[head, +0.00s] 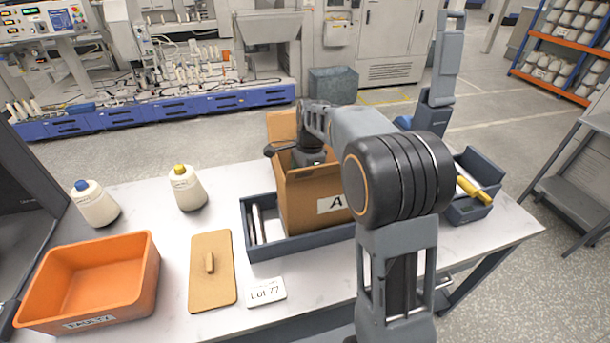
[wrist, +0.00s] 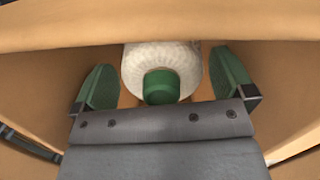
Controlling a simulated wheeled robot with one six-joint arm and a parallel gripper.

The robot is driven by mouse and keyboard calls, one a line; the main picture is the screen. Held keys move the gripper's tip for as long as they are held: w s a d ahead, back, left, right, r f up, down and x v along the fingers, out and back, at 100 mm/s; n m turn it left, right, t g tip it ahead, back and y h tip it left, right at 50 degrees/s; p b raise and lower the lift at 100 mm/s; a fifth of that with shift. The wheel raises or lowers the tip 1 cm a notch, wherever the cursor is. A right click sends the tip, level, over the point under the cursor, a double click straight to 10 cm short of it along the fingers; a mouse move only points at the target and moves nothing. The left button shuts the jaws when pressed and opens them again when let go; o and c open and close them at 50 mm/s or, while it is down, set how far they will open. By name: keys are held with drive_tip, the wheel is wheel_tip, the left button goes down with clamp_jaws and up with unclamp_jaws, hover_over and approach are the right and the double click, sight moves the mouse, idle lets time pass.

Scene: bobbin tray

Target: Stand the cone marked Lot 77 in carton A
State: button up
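Carton A (head: 330,205) is a brown open box marked "A", standing in a blue-grey tray on the table. My gripper (head: 308,158) reaches down into it from above; in the head view the carton walls hide its fingertips. In the wrist view, my gripper (wrist: 165,82) has its green-padded fingers spread, one on each side of a white cone with a green top (wrist: 162,87). Narrow gaps show beside the cone, which is inside the carton and seen from its top end. No lot mark shows on it. A card reading "Lot 77" (head: 265,291) lies on the table.
A blue-topped cone (head: 96,205) and a yellow-topped cone (head: 187,188) stand at the back left. An orange bin (head: 140,283) labelled "FAULTY" and a tan board with a knob (head: 212,290) are in front. The blue-grey tray (head: 290,246) surrounds the carton.

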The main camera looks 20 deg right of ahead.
wheel_tip(320, 180, up, 14)
drive_tip(key=d, duration=0.1)
drive_tip(key=shift+d+f, duration=0.15)
drive_tip(key=shift+d, duration=0.15)
idle(0.3)
drive_tip(key=shift+w, duration=0.1)
